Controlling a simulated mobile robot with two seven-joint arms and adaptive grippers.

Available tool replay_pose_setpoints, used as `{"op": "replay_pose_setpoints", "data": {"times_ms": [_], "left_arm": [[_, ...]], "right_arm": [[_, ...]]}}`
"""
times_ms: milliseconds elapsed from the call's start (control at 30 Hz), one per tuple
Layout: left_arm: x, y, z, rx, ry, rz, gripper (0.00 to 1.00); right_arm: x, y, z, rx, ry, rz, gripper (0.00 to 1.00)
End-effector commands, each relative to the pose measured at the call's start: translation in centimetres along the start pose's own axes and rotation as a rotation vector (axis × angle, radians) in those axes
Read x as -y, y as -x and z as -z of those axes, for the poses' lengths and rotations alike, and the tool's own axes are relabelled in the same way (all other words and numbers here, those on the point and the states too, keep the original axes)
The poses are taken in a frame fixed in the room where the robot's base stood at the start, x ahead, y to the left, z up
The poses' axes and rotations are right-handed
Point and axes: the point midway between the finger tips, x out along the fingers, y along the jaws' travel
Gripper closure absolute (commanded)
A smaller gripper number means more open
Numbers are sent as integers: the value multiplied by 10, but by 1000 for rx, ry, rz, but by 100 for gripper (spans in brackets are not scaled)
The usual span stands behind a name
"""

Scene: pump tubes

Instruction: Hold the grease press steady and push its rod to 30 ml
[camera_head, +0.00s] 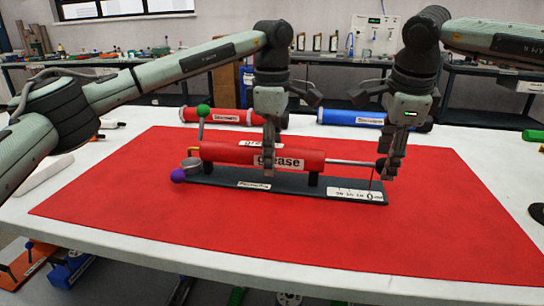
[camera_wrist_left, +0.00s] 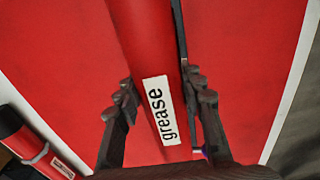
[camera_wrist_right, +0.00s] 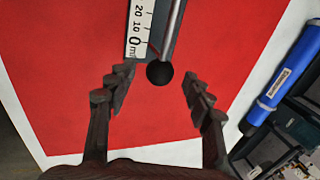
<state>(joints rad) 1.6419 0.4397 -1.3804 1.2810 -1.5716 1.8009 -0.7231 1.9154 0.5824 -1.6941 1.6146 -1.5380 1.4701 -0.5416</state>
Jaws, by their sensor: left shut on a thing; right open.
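The grease press has a red barrel (camera_head: 225,153) labelled "grease" and lies level on a dark base (camera_head: 235,186) on the red mat. Its metal rod (camera_head: 347,162) sticks out to the right and ends in a black ball knob (camera_wrist_right: 159,73). The base's scale (camera_wrist_right: 139,27) shows 20, 10 and 0 ml, and the knob is near the 0 end. My left gripper (camera_head: 269,170) is shut around the barrel at the label; the barrel also shows between its fingers in the left wrist view (camera_wrist_left: 145,45). My right gripper (camera_head: 388,172) is open, its fingers apart on either side near the knob.
A red tube (camera_head: 225,116) and a blue tube (camera_head: 350,117) lie behind the mat on the white table. A green ball-topped handle (camera_head: 203,111) stands at the press's left end, with a purple ball (camera_head: 178,175) below. The mat's front is clear.

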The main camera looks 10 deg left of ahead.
Motion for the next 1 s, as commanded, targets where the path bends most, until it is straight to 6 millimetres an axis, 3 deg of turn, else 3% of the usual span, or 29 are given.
{"op": "replay_pose_setpoints", "data": {"times_ms": [233,667,1000], "left_arm": [[0,0,0,1,-1,-1,100],[0,0,0,1,-1,-1,100],[0,1,0,2,-1,-1,100]], "right_arm": [[0,-25,0,0,0,-2,48],[0,-32,0,0,1,0,48],[0,-31,0,0,1,0,90]]}}
